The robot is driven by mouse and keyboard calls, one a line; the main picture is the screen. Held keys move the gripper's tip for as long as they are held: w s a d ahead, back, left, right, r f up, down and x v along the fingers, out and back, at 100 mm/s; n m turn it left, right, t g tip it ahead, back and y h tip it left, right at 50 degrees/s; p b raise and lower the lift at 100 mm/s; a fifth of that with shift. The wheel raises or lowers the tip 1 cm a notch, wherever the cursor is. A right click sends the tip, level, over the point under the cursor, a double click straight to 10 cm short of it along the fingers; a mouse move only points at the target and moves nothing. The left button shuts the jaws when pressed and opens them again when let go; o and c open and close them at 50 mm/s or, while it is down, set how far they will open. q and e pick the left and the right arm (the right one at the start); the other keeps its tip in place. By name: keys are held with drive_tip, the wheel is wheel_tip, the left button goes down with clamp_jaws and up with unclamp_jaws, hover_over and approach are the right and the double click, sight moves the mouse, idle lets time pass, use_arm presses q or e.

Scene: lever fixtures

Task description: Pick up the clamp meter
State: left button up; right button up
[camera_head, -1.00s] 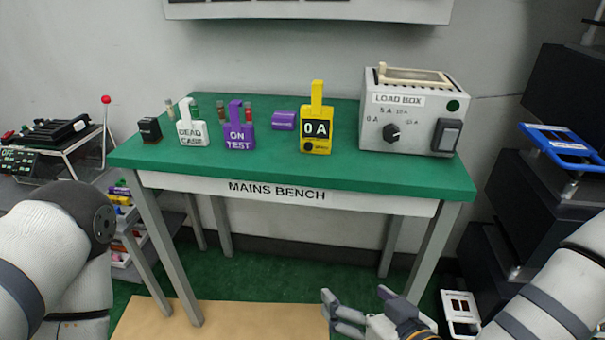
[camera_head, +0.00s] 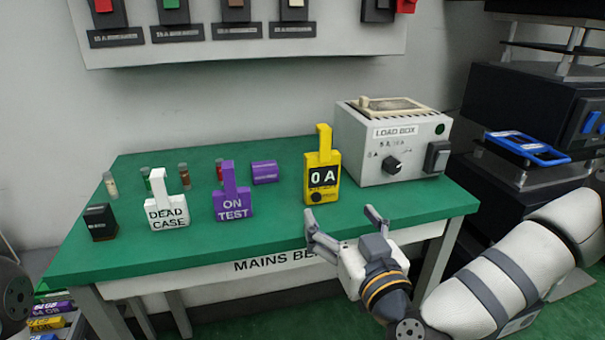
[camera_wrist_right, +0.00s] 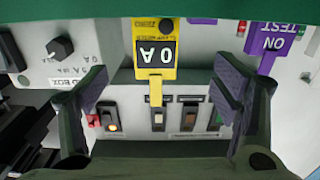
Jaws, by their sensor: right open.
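The clamp meter (camera_head: 321,183) is yellow with a black display reading 0 A and a narrow upright top. It stands on the green mains bench (camera_head: 265,213), just left of the load box. In the right wrist view the clamp meter (camera_wrist_right: 155,57) appears upside down, between the two fingers in the picture. My right gripper (camera_head: 341,218) is open and empty at the bench's front edge, in front of the meter and slightly right of it, not touching it. My left gripper is out of view; only a bit of my left arm shows at the left edge.
The grey load box (camera_head: 365,155) stands right of the meter. A switch panel (camera_head: 240,50) hangs behind.

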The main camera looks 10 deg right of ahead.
sight(323, 183)
drive_tip(key=w+b, duration=0.1)
drive_tip(key=w, duration=1.1)
drive_tip(key=shift+w+d, duration=0.1)
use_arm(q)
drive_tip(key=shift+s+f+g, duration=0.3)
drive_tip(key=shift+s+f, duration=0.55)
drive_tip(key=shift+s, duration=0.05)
use_arm(e)
drive_tip(key=shift+r, duration=0.15)
drive_tip(key=c, duration=1.4)
